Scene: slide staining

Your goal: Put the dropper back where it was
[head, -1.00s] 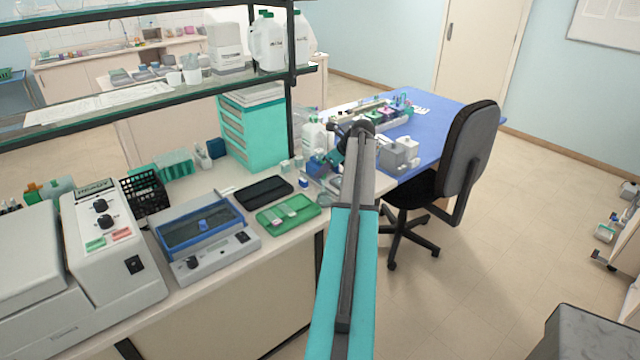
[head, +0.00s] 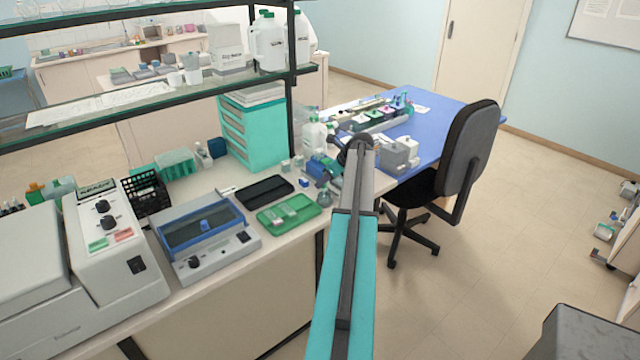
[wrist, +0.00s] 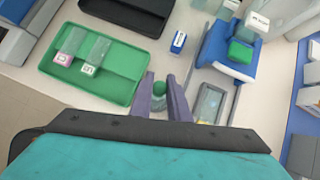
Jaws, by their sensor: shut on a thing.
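My gripper (wrist: 160,98) shows in the wrist view with its two purple-grey fingers on either side of a green rubber bulb (wrist: 159,88), the top of the dropper. It is shut on the dropper. The dropper's lower part is mostly hidden; something pale and glassy shows just below the bulb, and I cannot tell whether the tip is inside a vessel. The dropper is over the white bench, between the green slide tray (wrist: 105,88) and a blue device (wrist: 230,50).
The green tray holds two slides and also shows in the head view (head: 268,229). A black tray (head: 264,192) lies behind it. A small blue-labelled block (wrist: 178,42) and a grey flat item (wrist: 209,103) are close to my gripper. The blue table (head: 440,130) and chair (head: 470,150) stand right.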

